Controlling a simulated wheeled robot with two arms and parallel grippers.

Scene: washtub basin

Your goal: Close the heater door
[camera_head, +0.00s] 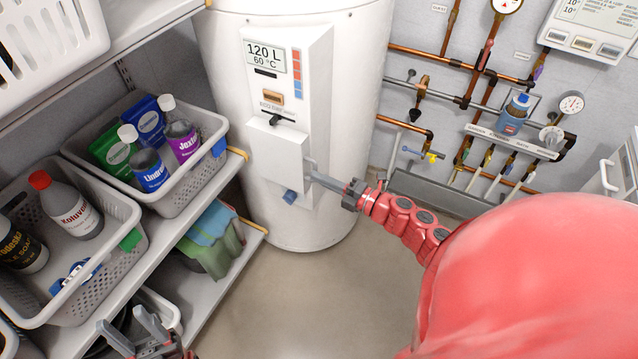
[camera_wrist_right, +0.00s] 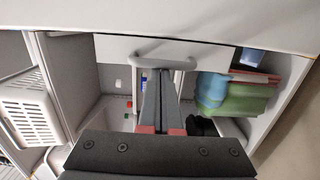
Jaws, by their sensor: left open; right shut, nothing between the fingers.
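The white heater (camera_head: 365,60) stands at the back centre in the head view. Its small white door (camera_head: 275,158) sits low on the front panel and stands out from it; I cannot tell how wide the gap is. The door's grey handle (camera_head: 310,166) is on its right side and also shows in the right wrist view (camera_wrist_right: 150,60). My right gripper (camera_head: 316,177) is shut and empty, its fingertips at the handle; contact is unclear. It points at the handle in the wrist view (camera_wrist_right: 158,78). My left gripper (camera_head: 140,330) is open and empty at the bottom left.
A shelf unit (camera_head: 175,255) on the left holds grey baskets (camera_head: 205,175) of bottles, and folded towels (camera_head: 212,240). Copper pipes and valves (camera_head: 430,155) line the back wall to the right. The floor (camera_head: 300,300) before the heater is clear.

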